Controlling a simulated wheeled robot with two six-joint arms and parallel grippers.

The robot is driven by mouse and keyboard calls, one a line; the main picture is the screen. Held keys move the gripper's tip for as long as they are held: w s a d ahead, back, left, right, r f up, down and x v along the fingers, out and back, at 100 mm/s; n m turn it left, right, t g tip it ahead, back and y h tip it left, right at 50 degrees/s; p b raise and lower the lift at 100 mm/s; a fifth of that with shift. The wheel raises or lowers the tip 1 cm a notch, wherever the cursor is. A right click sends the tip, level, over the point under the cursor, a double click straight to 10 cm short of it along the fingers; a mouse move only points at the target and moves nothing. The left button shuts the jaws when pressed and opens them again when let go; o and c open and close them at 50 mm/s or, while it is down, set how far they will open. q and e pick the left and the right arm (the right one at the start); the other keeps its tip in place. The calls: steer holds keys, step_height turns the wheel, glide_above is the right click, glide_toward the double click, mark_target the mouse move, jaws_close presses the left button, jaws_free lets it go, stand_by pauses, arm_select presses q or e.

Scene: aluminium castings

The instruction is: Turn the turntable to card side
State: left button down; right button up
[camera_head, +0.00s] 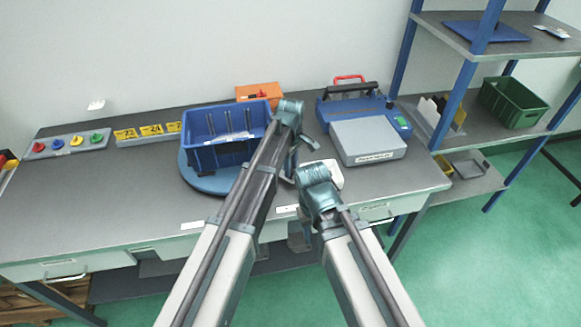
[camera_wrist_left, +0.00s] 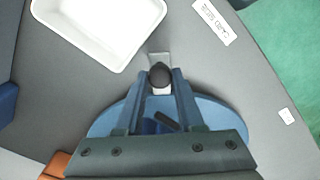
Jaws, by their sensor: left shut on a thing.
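The blue round turntable (camera_head: 190,176) lies on the grey bench and carries a blue bin (camera_head: 202,157). In the left wrist view, part of the turntable disc (camera_wrist_left: 222,113) shows beneath my gripper. My left gripper (camera_wrist_left: 160,84) is shut on a dark round knob (camera_wrist_left: 160,72) at the disc's edge, with a pale piece just below it. In the head view, my left arm covers the disc's right side, and the knob and fingertips are hidden. My right arm shows at lower middle; its gripper is not visible.
A white tray (camera_wrist_left: 98,52) lies close to my left gripper. A grey scale (camera_head: 367,140) and blue case (camera_head: 350,105) stand to the right. An orange box (camera_head: 258,93) is behind the bin. Colored knobs (camera_head: 76,141) and yellow number tags (camera_head: 125,134) sit at left.

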arm_select(q)
steer(key=shift+w, duration=0.25)
steer(key=c, duration=0.5)
jaws_free()
steer(key=shift+d, duration=0.1)
steer(key=shift+r, duration=0.15)
steer(key=shift+s+r+p, duration=0.1)
steer(key=shift+r+p, duration=0.45)
steer(key=shift+p, duration=0.1)
step_height(320, 180, up, 12)
steer(key=p, duration=1.2)
steer(key=shift+r, duration=0.25)
